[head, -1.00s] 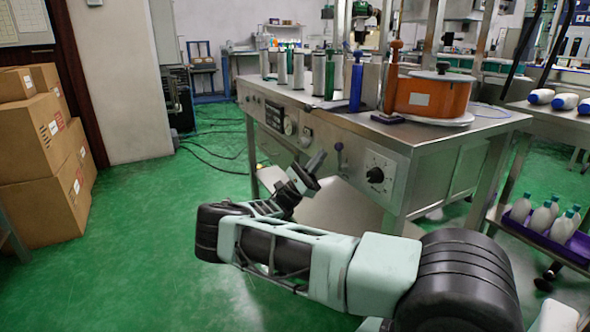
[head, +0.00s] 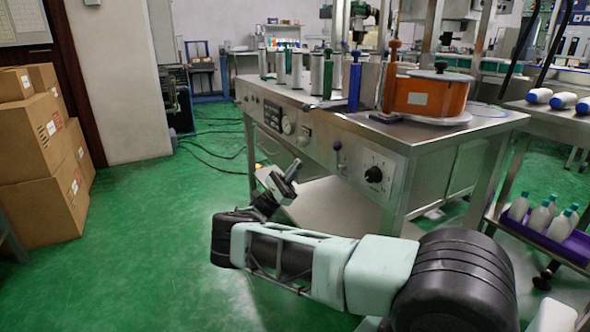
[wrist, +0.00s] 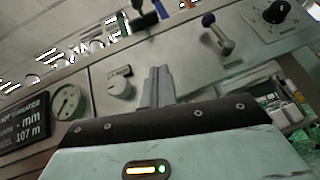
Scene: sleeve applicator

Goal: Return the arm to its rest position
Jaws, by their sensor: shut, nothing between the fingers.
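My gripper (head: 291,170) is in front of the sleeve applicator machine (head: 420,150), a little below its tabletop and near its control panel. In the wrist view the fingers (wrist: 157,86) are pressed together with nothing between them. They point up toward the machine's front panel (wrist: 190,60), with a gauge (wrist: 67,102) at left and a lever (wrist: 218,35) at right.
An orange drum (head: 432,95) and several upright cylinders stand on the machine top. Stacked cardboard boxes (head: 40,165) are at left. A cart (head: 556,115) with white bottles is at right. Green floor (head: 150,220) is clear at left, with cables (head: 215,150) near the machine.

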